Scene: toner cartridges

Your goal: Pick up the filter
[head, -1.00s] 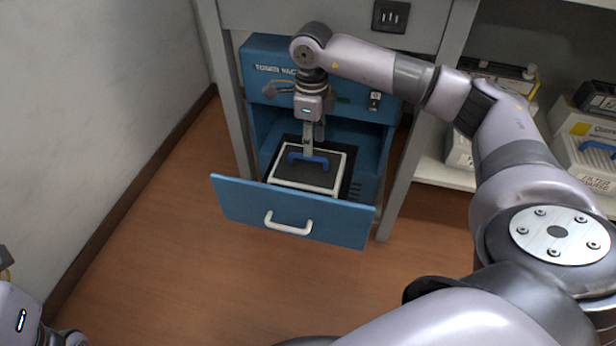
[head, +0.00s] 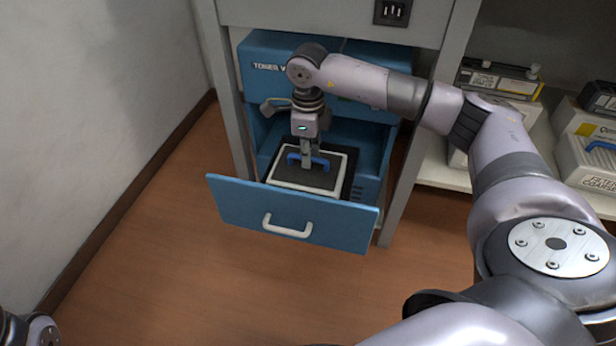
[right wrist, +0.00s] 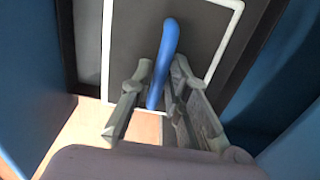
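The filter (head: 285,178) is a dark flat panel with a pale frame and a blue handle (head: 322,163) on top. It lies inside the pulled-out blue drawer. My right gripper (head: 312,163) points down at the handle. In the right wrist view, the handle (right wrist: 166,45) runs between the two fingers (right wrist: 160,80), one on each side and very close to it. I cannot tell whether both fingers press on it. The panel (right wrist: 200,30) lies below the fingertips. My left gripper is not in view; part of my left arm shows at the lower left corner.
The drawer's blue front (head: 240,206) with its white handle (head: 287,229) stands before the filter. Blue cabinet walls and a grey frame post (head: 407,160) enclose the space. Shelves at right hold several cartridges (head: 590,155). The brown floor in front is clear.

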